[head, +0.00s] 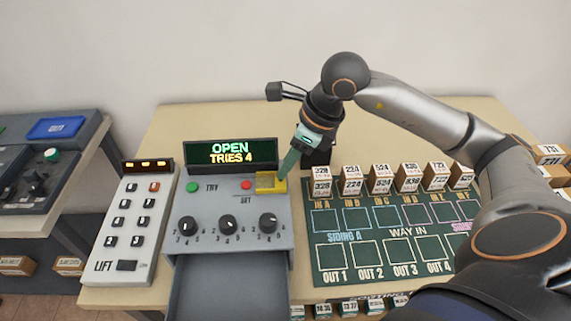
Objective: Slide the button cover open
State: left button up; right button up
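The yellow button cover (268,184) sits on the grey control box (185,235), just right of a red button (246,185). The red button is uncovered, above the label SET. My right gripper (284,173) reaches down from the upper right with its greenish fingers at the cover's right end. The fingertips appear to meet or touch the cover; I cannot tell whether they grip it. They overlap in this view, so their opening is hidden. My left gripper is not in view.
The box's display (231,153) reads OPEN, TRIES 4. A green TRY button (192,187) and several dials are on its face. A drawer (227,289) stands out below. A LIFT keypad (128,220) is left; a green siding board (326,272) with small boxes is right.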

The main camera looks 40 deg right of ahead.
jog(key=v, duration=1)
jog(key=shift+r, duration=0.4)
jog(key=shift+s, duration=0.1)
